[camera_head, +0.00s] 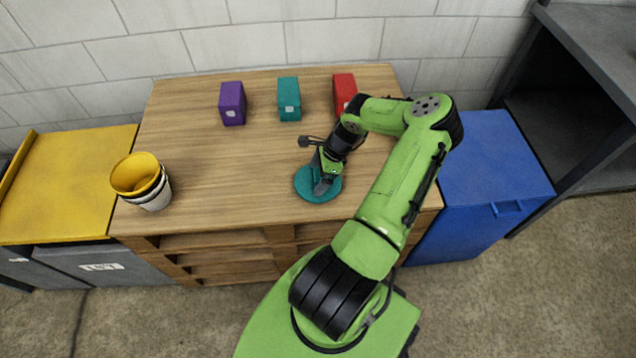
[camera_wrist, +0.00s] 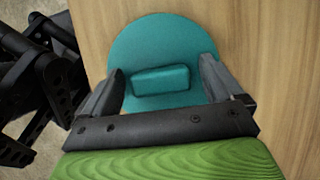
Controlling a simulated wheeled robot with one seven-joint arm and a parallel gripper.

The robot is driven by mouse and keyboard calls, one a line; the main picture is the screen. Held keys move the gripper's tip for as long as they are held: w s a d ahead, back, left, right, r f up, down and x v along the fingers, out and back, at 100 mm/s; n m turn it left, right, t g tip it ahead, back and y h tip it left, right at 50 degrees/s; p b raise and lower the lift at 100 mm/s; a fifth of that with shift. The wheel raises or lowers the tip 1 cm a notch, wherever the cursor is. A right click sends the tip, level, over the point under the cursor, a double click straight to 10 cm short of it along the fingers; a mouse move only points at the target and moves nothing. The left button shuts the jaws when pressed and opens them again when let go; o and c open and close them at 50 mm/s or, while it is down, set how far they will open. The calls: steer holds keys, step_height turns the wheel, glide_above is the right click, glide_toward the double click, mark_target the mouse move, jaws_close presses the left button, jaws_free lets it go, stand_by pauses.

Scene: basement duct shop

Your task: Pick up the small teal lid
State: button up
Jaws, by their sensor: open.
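The small teal lid (camera_head: 309,193) is a flat round disc lying on the wooden table near its front edge. In the wrist view the lid (camera_wrist: 160,40) shows a raised block-shaped handle (camera_wrist: 160,79) at its middle. My gripper (camera_head: 322,188) is over the lid, pointing down, and hides part of it in the head view. In the wrist view my gripper (camera_wrist: 162,80) is open, with one finger on each side of the handle. I cannot tell whether the fingers touch the handle.
Purple (camera_head: 232,104), teal (camera_head: 289,99) and red (camera_head: 344,92) boxes stand along the table's back. Stacked cups (camera_head: 142,181), yellow on top, stand at the front left. A yellow-topped cabinet (camera_head: 70,185) and blue bin (camera_head: 495,170) flank the table (camera_head: 215,165). Its middle is clear.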

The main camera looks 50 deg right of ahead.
steer(key=shift+c, duration=0.2)
steer(key=shift+r, duration=0.1)
steer(key=c, duration=1)
